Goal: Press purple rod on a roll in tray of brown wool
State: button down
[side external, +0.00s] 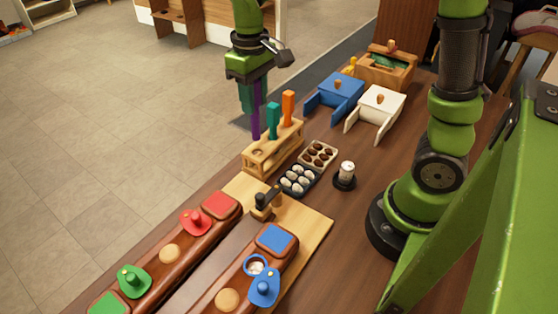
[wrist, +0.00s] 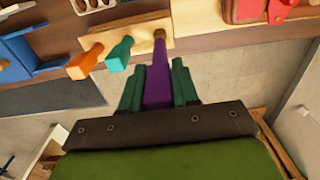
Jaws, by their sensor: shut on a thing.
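My gripper (side external: 252,108) is shut on the purple rod (side external: 256,122) and holds it upright, pointing down. The rod's lower end is at the left end of the wooden rack (side external: 262,163); I cannot tell whether it is clear of the hole there. The wrist view shows the purple rod (wrist: 158,85) between the green fingers, its tip over one end of the rack (wrist: 110,42). The tray of brown wool rolls (side external: 318,154) lies right of the rack, apart from the gripper. A dark tray of white rolls (side external: 297,180) lies just in front of it.
A teal tool (side external: 273,120) and an orange tool (side external: 288,108) stand in the rack beside the rod. A black stand with a white piece (side external: 345,175) is right of the trays. Blue (side external: 335,95) and white (side external: 375,108) boxes stand behind. Wooden fixtures with coloured pads (side external: 221,205) are in front.

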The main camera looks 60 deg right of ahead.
jog(key=shift+r, duration=0.45)
jog(key=c, duration=1.5)
grip_release()
jog(key=shift+c, duration=1.1)
jog(key=r, duration=1.1)
jog(key=shift+d+r, duration=0.1)
jog(key=shift+d, duration=0.15)
jog(key=s+d, duration=0.4)
jog(key=d, duration=0.3)
jog(key=s+d, duration=0.5)
jog(key=d, duration=0.3)
notch_tip(320, 180, down, 20)
jog(key=shift+w+a+r, duration=0.15)
jog(key=shift+w, duration=0.2)
